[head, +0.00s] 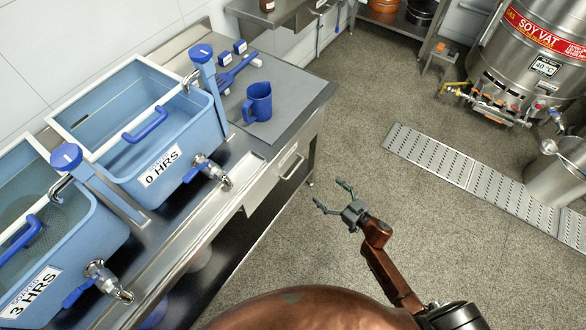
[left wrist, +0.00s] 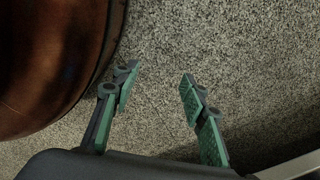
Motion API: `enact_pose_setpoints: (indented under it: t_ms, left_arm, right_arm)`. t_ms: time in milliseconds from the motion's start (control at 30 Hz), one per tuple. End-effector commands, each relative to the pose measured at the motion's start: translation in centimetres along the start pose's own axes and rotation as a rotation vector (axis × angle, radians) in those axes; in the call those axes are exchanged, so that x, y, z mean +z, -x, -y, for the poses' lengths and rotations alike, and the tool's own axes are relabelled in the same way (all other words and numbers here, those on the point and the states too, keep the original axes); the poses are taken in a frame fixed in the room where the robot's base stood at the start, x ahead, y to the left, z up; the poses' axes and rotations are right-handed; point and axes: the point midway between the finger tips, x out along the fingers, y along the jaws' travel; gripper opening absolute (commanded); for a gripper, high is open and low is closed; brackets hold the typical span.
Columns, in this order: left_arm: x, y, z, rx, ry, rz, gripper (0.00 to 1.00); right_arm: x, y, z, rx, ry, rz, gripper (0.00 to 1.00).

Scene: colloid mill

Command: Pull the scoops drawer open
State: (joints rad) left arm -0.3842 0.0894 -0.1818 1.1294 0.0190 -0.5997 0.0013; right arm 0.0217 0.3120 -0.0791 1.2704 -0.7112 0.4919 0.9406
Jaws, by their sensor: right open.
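A metal drawer (head: 268,187) is set under the right end of the steel bench, with a bar handle (head: 292,167) and a small label on its front. The label is too small to read. The drawer looks shut. My right gripper (head: 334,196) is open and empty, to the right of the drawer front and apart from the handle, above the floor. My left gripper (left wrist: 158,78) shows only in the left wrist view; its fingers are apart with nothing between them, over the speckled floor.
Blue soaking tanks labelled 0 HRS (head: 163,185) and 3 HRS (head: 50,255) stand on the bench, their taps jutting past the front. A soy vat (head: 525,60) is at far right. The floor between is clear, with a drain grate (head: 430,153).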

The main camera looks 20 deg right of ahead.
Motion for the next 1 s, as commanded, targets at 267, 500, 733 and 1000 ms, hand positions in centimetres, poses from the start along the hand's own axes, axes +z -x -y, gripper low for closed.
enact_pose_setpoints:
  t_ms: [267, 500, 733, 1000]
  left_arm:
    - [-1.1, -1.2, -0.4, 0.002, 0.007, 0.022, 0.40]
    - [-2.9, 0.1, -0.3, 0.003, 0.016, 0.019, 0.40]
    - [-4.7, 1.9, -0.3, 0.005, 0.024, 0.019, 0.40]
    - [-5.5, 3.0, -0.4, 0.008, 0.025, 0.018, 0.40]
  right_arm:
    - [-9.1, -3.3, 4.8, -0.247, 0.053, -0.157, 1.00]
    - [-10.0, -6.0, 5.6, -0.256, 0.053, -0.164, 1.00]
    - [-10.4, -9.2, 6.4, -0.254, 0.052, -0.162, 1.00]
    - [-10.8, -10.6, 6.8, -0.254, 0.053, -0.162, 1.00]
